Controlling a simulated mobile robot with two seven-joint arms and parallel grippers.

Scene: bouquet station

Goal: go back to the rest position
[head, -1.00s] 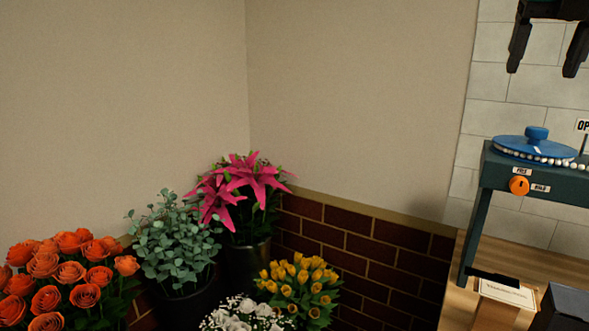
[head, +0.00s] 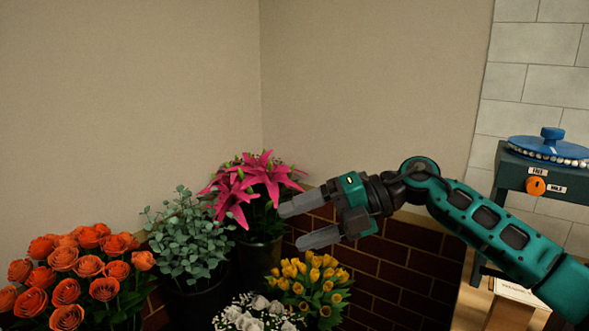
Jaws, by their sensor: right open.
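My right gripper (head: 292,224) is open and empty, its two grey fingers pointing left. My teal right arm comes in from the lower right. In the picture the gripper is just right of the pink lilies (head: 252,185) and above the yellow tulips (head: 310,283). I cannot tell how far it is from them in depth. My left gripper is not in view.
Orange roses (head: 75,270), eucalyptus (head: 187,235) and white flowers (head: 255,313) stand in the corner. A teal stand with a blue disc (head: 550,146) and an orange knob (head: 536,186) is at the right, partly behind my arm. The wall above the flowers is clear.

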